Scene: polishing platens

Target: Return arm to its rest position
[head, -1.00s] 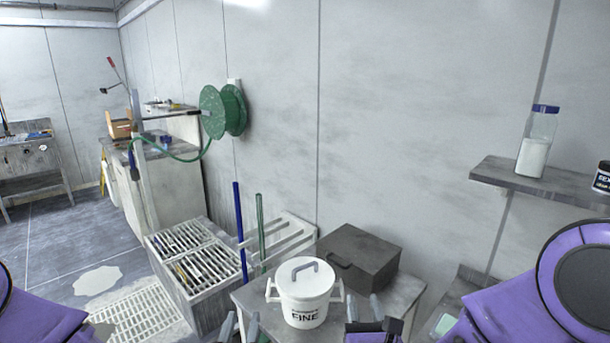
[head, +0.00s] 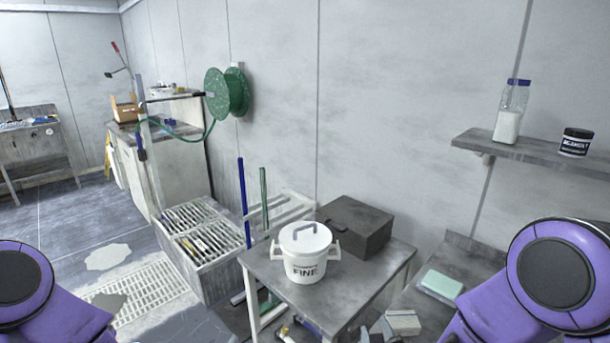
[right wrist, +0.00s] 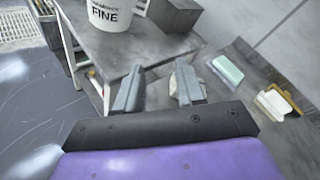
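My right gripper (head: 377,334) is at the bottom edge of the head view, with only its fingertips showing. In the right wrist view its two fingers (right wrist: 159,92) stand apart with nothing held between them. It is beside the front right of the small grey table (right wrist: 125,52). My left gripper is out of view; only my purple left arm shows at the lower left. My purple right arm shows at the lower right.
A white lidded bucket marked FINE (head: 305,254) and a dark box (head: 357,226) stand on the small table. A pale green block (head: 441,284) lies on the grey surface at right. A shelf (head: 530,150) holds two containers.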

